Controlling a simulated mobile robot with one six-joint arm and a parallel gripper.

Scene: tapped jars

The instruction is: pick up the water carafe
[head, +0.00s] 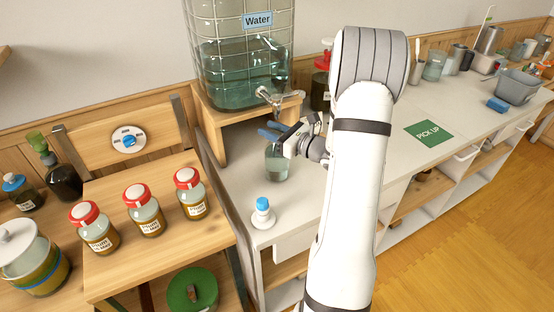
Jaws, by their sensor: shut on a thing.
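The water carafe (276,164) is a clear glass vessel with some bluish-green liquid in its lower part. It stands upright on or just above the white counter, below the tap (280,99) of the large jar labelled Water (243,62). My gripper (276,136) is shut on the carafe near its neck. The gripper's blue-tipped fingers and my arm come in from the right. The carafe's top is partly hidden by the gripper. Whether its base touches the counter I cannot tell.
The Water jar rests on a wooden stand (212,131). A small blue-capped bottle (263,212) stands in front of the carafe. Red-lidded jars (143,210) sit on the wooden table at left. A green PICK UP mat (428,133) lies on the clear counter to the right.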

